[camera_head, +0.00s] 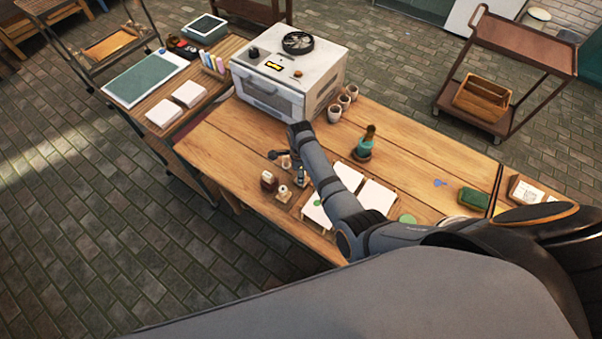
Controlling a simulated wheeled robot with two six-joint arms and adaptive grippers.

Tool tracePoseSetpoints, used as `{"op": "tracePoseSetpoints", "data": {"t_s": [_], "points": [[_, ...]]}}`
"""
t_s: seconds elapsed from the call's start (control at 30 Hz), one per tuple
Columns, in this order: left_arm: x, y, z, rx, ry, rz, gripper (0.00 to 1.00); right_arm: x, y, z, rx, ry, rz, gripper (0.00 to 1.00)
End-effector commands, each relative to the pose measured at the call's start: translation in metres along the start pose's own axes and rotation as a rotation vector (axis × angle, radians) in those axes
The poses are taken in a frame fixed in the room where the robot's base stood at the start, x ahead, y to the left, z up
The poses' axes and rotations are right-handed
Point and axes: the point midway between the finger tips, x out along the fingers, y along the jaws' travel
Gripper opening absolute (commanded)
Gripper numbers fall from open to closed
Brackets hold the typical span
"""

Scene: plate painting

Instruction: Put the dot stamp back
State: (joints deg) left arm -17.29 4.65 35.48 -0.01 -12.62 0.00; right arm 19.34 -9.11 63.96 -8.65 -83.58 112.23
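My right arm reaches in from the right across the wooden table. Its gripper (282,160) hangs low over a small group of stamps at the table's left front. A brown stamp (268,181) and a pale-based stamp (283,194) stand there. A dark-handled piece (300,177) is close under the wrist. I cannot tell which one is the dot stamp, or whether the fingers hold anything. A white sheet or tile (317,214) with a green mark lies beside the stamps, partly hidden by my forearm. My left gripper is not in view.
A white kiln-like box (287,75) stands at the back of the table, with small cups (334,113) beside it.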

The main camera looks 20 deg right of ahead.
Motion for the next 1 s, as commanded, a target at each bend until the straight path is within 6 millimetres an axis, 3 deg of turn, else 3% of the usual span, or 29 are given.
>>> {"op": "tracePoseSetpoints", "data": {"t_s": [0.1,0.43,0.9,1.0], "points": [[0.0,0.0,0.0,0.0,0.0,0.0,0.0,0.0,0.0,0.0,0.0,0.0,0.0,0.51],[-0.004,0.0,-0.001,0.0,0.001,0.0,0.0,-0.007,0.0,0.0,0.0,0.0,-0.001,0.51],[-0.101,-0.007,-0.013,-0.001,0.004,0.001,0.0,-0.101,0.0,0.0,0.0,0.0,0.0,0.51],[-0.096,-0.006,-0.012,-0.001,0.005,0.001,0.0,-0.107,-0.001,0.001,0.0,-0.001,-0.002,0.51]]}}
